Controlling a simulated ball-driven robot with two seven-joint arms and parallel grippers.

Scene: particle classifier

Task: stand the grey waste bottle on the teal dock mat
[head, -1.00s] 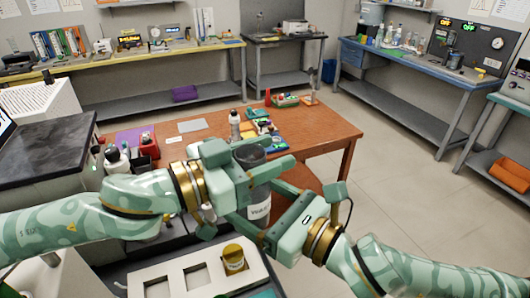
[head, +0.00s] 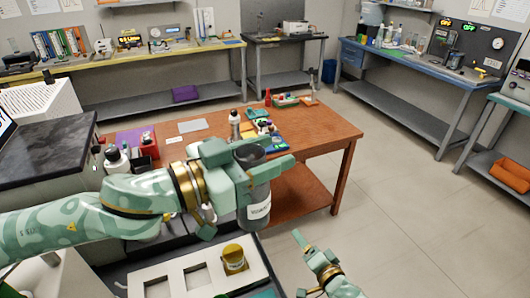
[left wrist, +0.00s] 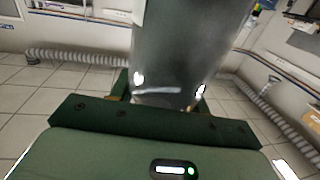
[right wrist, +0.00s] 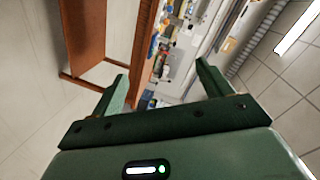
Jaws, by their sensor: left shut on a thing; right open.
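The grey waste bottle (head: 256,192) is a dark, open-topped, roughly upright cylinder with a white label. My left gripper (head: 268,165) is shut around its upper part and holds it above the dark bench, beside the brown table. The bottle fills the middle of the left wrist view (left wrist: 185,55) between the fingers. My right gripper (head: 300,265) is open and empty, low and to the right of the bottle. Its spread fingers show in the right wrist view (right wrist: 160,85). A teal patch (head: 265,293), perhaps the dock mat, shows at the bottom edge, mostly cut off.
A pale tray (head: 205,255) with square openings and a gold-lidded jar (head: 234,258) lies below the bottle. The brown table (head: 310,140) behind holds small bottles and trays. A black-topped unit (head: 45,140) stands at left. The floor at right is clear.

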